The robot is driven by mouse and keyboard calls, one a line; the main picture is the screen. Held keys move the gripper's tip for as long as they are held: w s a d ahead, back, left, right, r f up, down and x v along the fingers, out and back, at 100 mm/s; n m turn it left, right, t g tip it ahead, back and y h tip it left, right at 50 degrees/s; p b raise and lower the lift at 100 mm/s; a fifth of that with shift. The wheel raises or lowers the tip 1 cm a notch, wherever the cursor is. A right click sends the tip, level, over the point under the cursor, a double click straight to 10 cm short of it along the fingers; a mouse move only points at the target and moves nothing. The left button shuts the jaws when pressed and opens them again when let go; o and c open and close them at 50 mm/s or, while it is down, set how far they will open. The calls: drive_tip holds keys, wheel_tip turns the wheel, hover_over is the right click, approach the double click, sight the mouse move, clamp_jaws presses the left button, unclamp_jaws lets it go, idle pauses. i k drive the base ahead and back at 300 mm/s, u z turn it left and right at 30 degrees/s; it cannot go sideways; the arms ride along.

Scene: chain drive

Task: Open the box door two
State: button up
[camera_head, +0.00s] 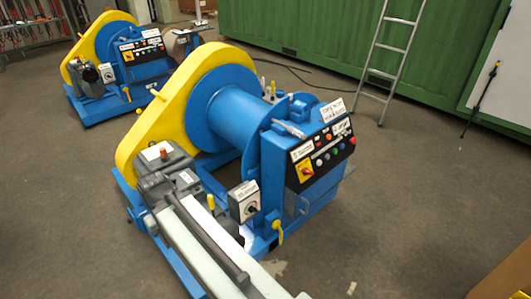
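No door marked "two" can be made out. The near blue winch carries a blue control box (315,160) with a dark front panel of coloured buttons and a red-and-yellow switch. White labels on it are too small to read surely. A small grey switch box (244,202) with a round knob sits lower on the same machine. No open door shows on either box. A pale beam, which looks like my arm, runs from the bottom edge up to the machine's lower left. I cannot pick out my gripper there.
The near winch has a yellow chain guard (150,125), a blue drum (235,115) and a grey motor (165,165). A similar winch (125,55) stands behind left. A ladder (388,55) leans on a green container (300,30). Floor right of the near winch is clear.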

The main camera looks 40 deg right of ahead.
sight(311, 195)
drive_tip(key=z, duration=1.25)
drive_tip(key=i, duration=0.45)
drive_tip(key=u, duration=0.75)
